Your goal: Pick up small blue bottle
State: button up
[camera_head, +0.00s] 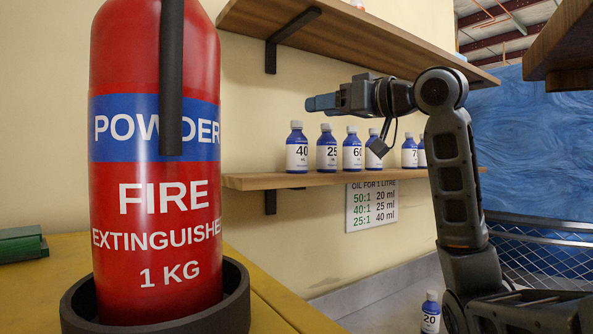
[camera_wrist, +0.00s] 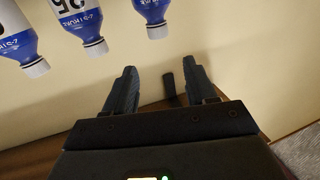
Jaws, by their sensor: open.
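Several small blue bottles with white caps and white number labels stand upright in a row on the lower wooden shelf (camera_head: 248,182). The labels read 40 on one bottle (camera_head: 297,150), 25 on another (camera_head: 327,150) and 60 on a third (camera_head: 352,152); others stand further right, partly behind my arm. Another blue bottle (camera_head: 430,313), marked 20, stands lower right. My gripper (camera_head: 318,103) points left, above the row and below the upper shelf.
A large red fire extinguisher (camera_head: 150,220) stands in a dark round holder (camera_head: 215,318) at the left front. The upper wooden shelf (camera_head: 390,38) with its black bracket (camera_head: 290,38) is above my gripper. A white oil-ratio sign (camera_head: 371,205) hangs below the lower shelf.

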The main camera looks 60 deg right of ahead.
aim_at(297, 121)
jog(key=shift+w+d+f+p, duration=0.15)
jog(key=shift+w+f, duration=0.25)
jog(key=shift+w, duration=0.9)
jog(key=shift+w+d+f+p, duration=0.1)
jog(key=shift+w+d+f, duration=0.25)
jog(key=shift+w, duration=0.9)
jog(key=shift+w+d+f+p, duration=0.1)
jog(key=shift+w+f, duration=0.35)
jog(key=shift+w, duration=0.85)
grip_shut()
